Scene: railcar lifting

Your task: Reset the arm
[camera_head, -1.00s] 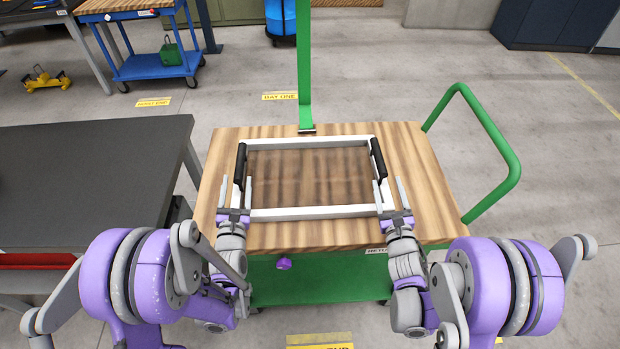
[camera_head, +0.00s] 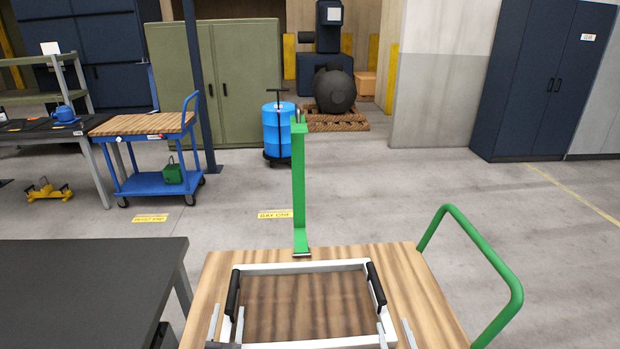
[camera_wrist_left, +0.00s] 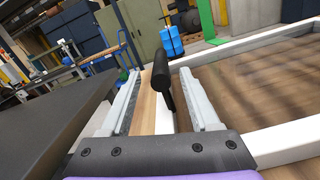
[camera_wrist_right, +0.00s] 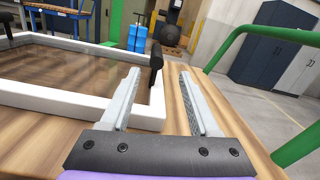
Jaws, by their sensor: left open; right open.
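A white rectangular frame (camera_head: 300,267) with a black handle on each short side lies on the wooden top of a green cart (camera_head: 430,300). My left gripper (camera_head: 226,324) is at the frame's left side, open; in the left wrist view its fingers (camera_wrist_left: 155,95) stand either side of the black left handle (camera_wrist_left: 162,75), with gaps showing. My right gripper (camera_head: 396,335) is open at the right side.
A green post (camera_head: 299,190) rises at the cart's back edge, and a green push bar (camera_head: 480,255) curves up at its right. A dark table (camera_head: 90,285) stands close on the left. Open floor lies behind, with a blue cart (camera_head: 158,182) and blue drum (camera_head: 278,130).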

